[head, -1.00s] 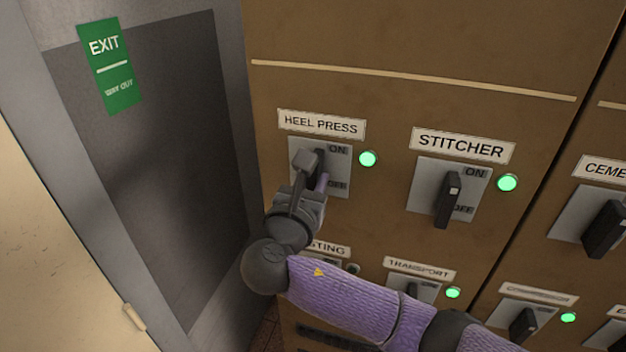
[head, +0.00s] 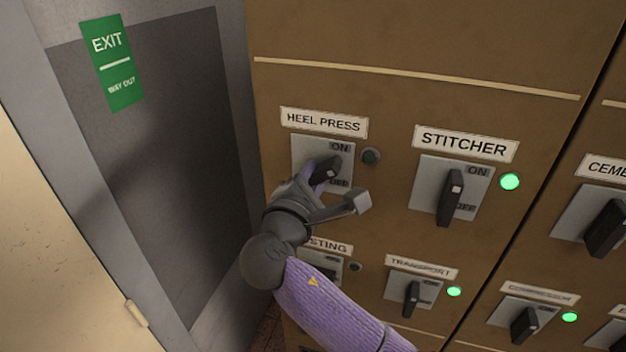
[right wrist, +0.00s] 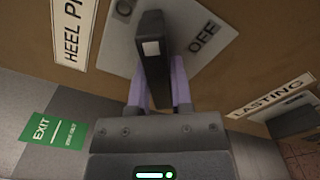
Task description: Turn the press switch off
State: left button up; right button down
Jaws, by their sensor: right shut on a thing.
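The heel press switch has a black handle (head: 328,168) on a grey plate (head: 309,147), under a white HEEL PRESS label (head: 324,122). The handle is turned aslant, its top leaning right. The lamp (head: 371,156) beside it is dark. My right gripper (head: 322,174) is shut on the handle from below and covers part of the plate. In the right wrist view, the handle (right wrist: 152,60) stands between my two purple fingers (right wrist: 159,90), with the OFF mark to its right. My left gripper is out of view.
The stitcher switch (head: 450,198) is close on the right, its lamp (head: 510,182) green. The lasting switch below is partly behind my arm, its lamp (head: 355,267) dark. The transport switch (head: 411,298) has a green lamp. A grey door with an EXIT sign (head: 111,63) stands left.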

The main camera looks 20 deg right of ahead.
jog(key=m+b, duration=0.1)
jog(key=m, duration=0.2)
jog(key=shift+m, duration=0.3)
jog(key=shift+m+b, duration=0.95)
jog(key=shift+m, duration=0.75)
jog(key=shift+r, duration=0.1)
jog(key=c, duration=0.5)
grip_release()
